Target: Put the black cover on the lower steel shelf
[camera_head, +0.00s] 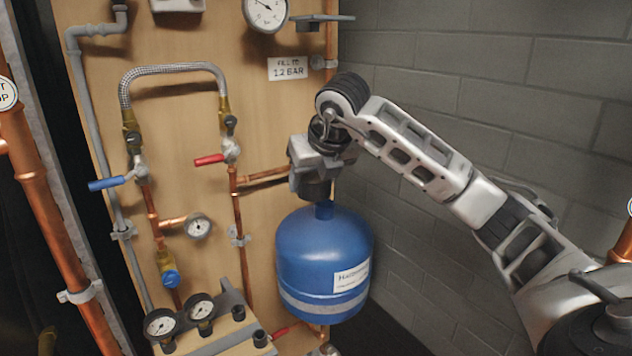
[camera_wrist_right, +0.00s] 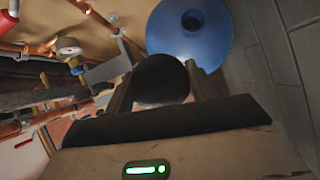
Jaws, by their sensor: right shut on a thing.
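My right gripper (camera_head: 312,172) is above the blue tank, close to the board. In the right wrist view, its two fingers (camera_wrist_right: 157,92) are shut on the black cover (camera_wrist_right: 161,78), a dark round piece. The cover also shows in the head view as a dark shape (camera_head: 313,189) under the gripper, just above the tank's neck. A grey steel shelf (camera_head: 222,340) is low on the board at the bottom of the head view, with gauges and small black caps around it. Another grey shelf (camera_head: 318,18) is high up at the top. My left gripper is out of view.
The blue tank (camera_head: 322,262) stands under my right gripper, beside the grey block wall (camera_head: 440,85). Left of the gripper are a red-handled valve (camera_head: 210,160), copper pipes, a small gauge (camera_head: 197,227) and a blue-handled valve (camera_head: 107,184).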

